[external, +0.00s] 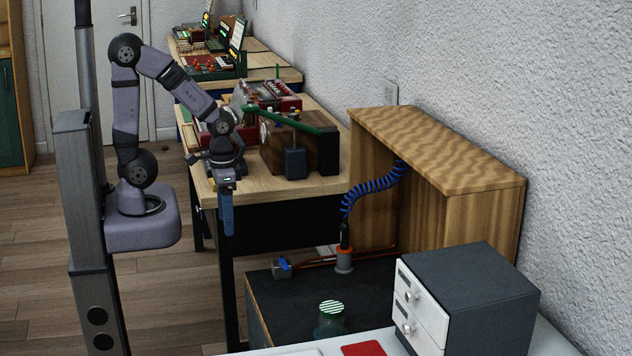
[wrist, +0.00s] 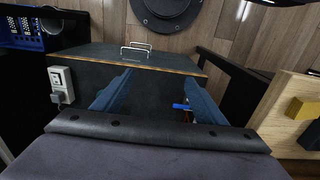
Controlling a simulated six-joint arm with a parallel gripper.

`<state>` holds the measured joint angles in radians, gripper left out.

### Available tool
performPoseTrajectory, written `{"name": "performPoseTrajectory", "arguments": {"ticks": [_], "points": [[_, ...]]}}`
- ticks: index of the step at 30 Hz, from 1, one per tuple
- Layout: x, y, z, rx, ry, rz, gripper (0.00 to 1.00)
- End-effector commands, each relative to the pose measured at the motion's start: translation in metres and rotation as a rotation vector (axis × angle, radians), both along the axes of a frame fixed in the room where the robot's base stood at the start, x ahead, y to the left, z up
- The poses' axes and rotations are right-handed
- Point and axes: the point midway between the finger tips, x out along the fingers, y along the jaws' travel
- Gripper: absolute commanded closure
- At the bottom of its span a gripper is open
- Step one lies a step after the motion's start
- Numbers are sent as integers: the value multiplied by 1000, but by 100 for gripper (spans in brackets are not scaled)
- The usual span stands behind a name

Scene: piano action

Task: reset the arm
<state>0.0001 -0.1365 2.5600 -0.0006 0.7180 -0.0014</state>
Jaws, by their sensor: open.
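My gripper (external: 227,230) hangs pointing down in front of the near edge of the wooden table, in the external view. In the wrist view its two blue fingers stand wide apart with nothing between them, so my gripper (wrist: 159,78) is open and empty. My arm is bent, raised from its base on the grey column and reaching right, then down. A wooden mechanism with a green bar (external: 285,122) stands on the table to the right of my wrist, apart from the fingers.
The wooden table (external: 262,190) lies close behind my gripper. A dark bench (external: 290,296) with a coiled blue hose (external: 372,188) stands lower right. A white-fronted drawer box (external: 470,290) is nearer. A dark panel with a metal handle (wrist: 137,47) shows beyond the fingers. Floor at left is clear.

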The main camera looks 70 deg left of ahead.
Motion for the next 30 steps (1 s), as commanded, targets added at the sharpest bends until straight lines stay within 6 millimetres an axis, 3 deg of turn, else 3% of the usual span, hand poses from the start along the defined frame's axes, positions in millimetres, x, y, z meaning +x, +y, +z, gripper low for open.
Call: {"name": "performPoseTrajectory", "arguments": {"ticks": [1, 3, 9, 12, 17, 30], "points": [[0, 0, 31, 0, 0, 0, 34], [0, 0, 51, 0, 0, 1, 34], [0, 0, 100, -1, 0, 2, 34], [0, 0, 114, -1, 0, 2, 34], [0, 0, 123, -1, 0, 3, 34], [0, 0, 122, -1, 0, 2, 34]]}}
